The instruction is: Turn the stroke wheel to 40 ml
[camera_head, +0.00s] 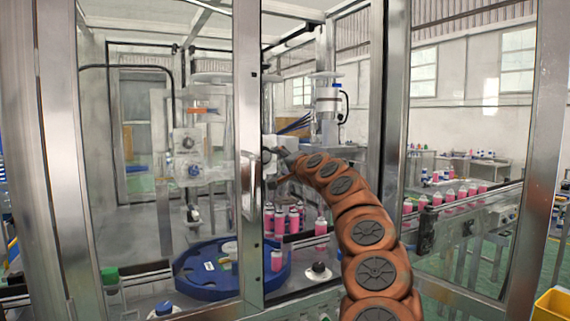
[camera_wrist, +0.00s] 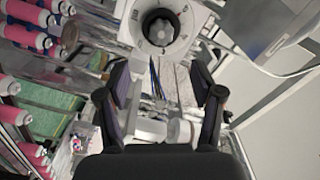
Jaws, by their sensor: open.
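The stroke wheel (camera_wrist: 162,32) shows at the top of the wrist view as a dark grey, lobed knob inside a pale round dial with dark marks. The marks are too small to read. My gripper (camera_wrist: 160,82) is open and empty, with its two dark fingers spread below the dial in the picture and not around the knob. In the head view my gripper (camera_head: 276,160) is inside the machine, by a white block (camera_head: 268,143), partly hidden by the door frame. The wheel cannot be made out there.
Steel posts and clear panels (camera_head: 248,120) frame the opening around my arm.

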